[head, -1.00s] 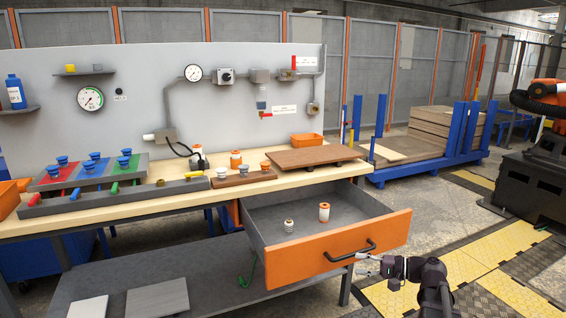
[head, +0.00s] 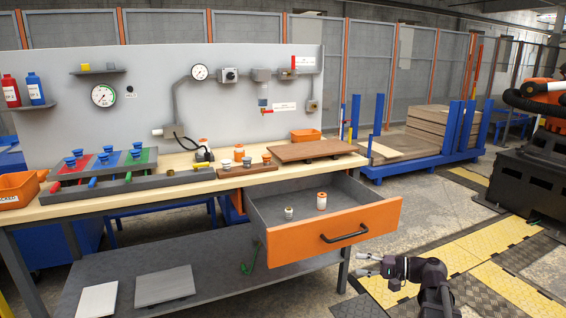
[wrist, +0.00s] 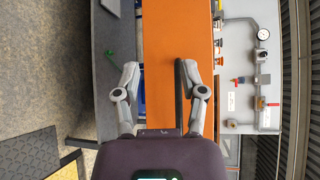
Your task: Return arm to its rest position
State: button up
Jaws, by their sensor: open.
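My gripper (head: 368,264) is at the lower right of the head view, in front of the workbench and below the front of the open drawer. Its fingers are spread and nothing is between them. In the wrist view my gripper (wrist: 157,80) also shows open, with the orange drawer front (wrist: 165,85) beyond the fingers. The drawer's front panel (head: 290,243) with its black handle (head: 345,233) shows in the head view, apart from the fingers. My arm is folded low at the bottom edge of the head view.
The grey drawer holds two small cylindrical parts (head: 321,201). The wooden bench top (head: 120,197) carries a brown board (head: 310,150), coloured trays and an orange bin (head: 18,189). A lower shelf (head: 215,283) holds flat plates.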

jog(key=s+a+f+n+g+h, duration=0.3)
jog(key=s+f+h, duration=0.4)
jog(key=f+h, duration=0.1)
jog(key=s+a+f+n+g+h, duration=0.3)
jog(key=s+f+h, duration=0.4)
jog(key=f, duration=0.1)
notch_tip(320, 180, up, 32)
jog(key=p, duration=3.1)
jog(key=shift+f, duration=0.2)
